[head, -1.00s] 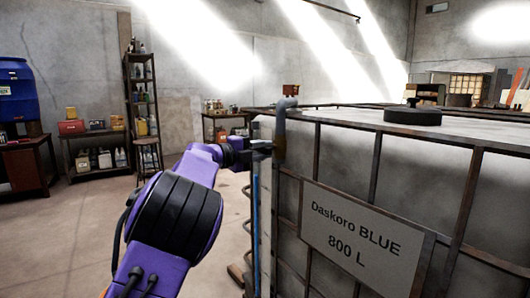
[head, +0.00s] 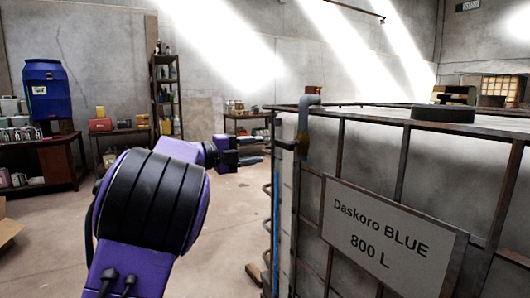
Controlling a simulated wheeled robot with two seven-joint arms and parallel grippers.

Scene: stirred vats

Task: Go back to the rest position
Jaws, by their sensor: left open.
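My left gripper (head: 259,151) reaches in from the left on its purple and black arm. Its two dark fingers are apart and point right, with nothing seen between them. A grey bent pipe (head: 308,112) stands at that corner, to the right of the fingertips. My right gripper does not show.
The caged tank fills the right side, with a black round lid (head: 443,115) on top. At the back left are a blue barrel (head: 47,91), a dark shelf rack (head: 166,95) and low tables. A cardboard box (head: 8,228) is at the left edge. Open floor lies between.

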